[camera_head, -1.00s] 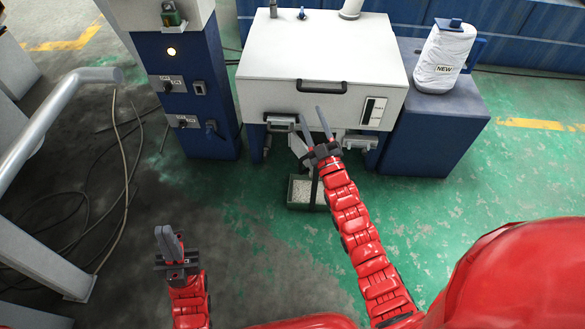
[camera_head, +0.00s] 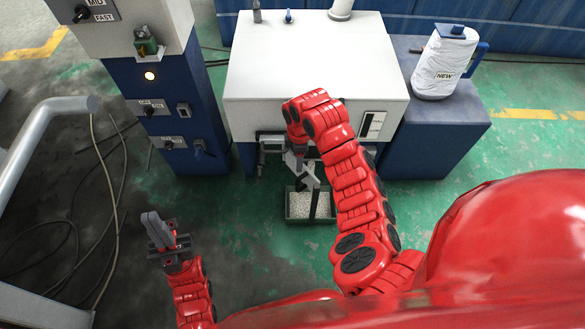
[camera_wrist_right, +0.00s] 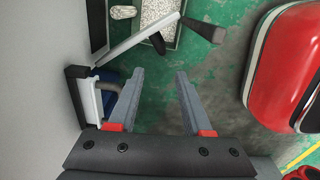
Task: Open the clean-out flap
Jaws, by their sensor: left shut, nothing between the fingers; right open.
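The white machine (camera_head: 312,65) stands ahead of me. I cannot tell for sure whether this is the clean-out flap. My right gripper (camera_wrist_right: 160,72) is open and empty. Its left finger is close beside the handle; contact is unclear. My left gripper (camera_head: 150,216) is shut and empty, low over the floor at left.
A pellet tray (camera_head: 292,218) sits on the floor under the machine; it also shows in the wrist view (camera_wrist_right: 173,42). A slanted pale plate (camera_wrist_right: 140,40) and a dark-ended lever (camera_wrist_right: 205,28) are nearby. A blue control cabinet (camera_head: 180,125) stands left, with cables on the floor.

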